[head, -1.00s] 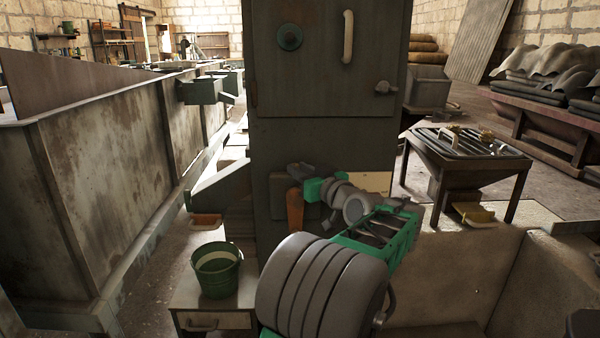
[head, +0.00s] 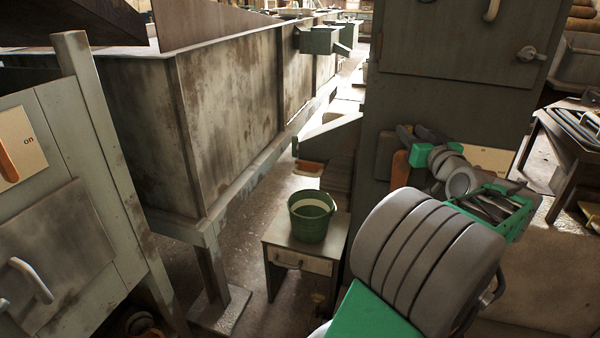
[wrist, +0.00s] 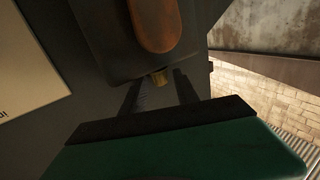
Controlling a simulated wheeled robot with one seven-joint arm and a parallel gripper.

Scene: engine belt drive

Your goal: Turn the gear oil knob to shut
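An orange-brown lever knob (head: 401,171) sits on the front of a dark grey-green cabinet (head: 440,108), beside my gripper (head: 417,136). In the wrist view the knob (wrist: 156,22) is on a dark backing plate, above my gripper (wrist: 158,92). A second orange lever (head: 7,164) is on a plate marked "on" at the far left. No readable label says which is for gear oil.
A green bucket (head: 312,222) stands on a small drawer table (head: 306,258). A long rusty tank (head: 228,100) runs behind it. A panelled cabinet (head: 80,170) stands at left. Some floor (head: 262,225) is clear between.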

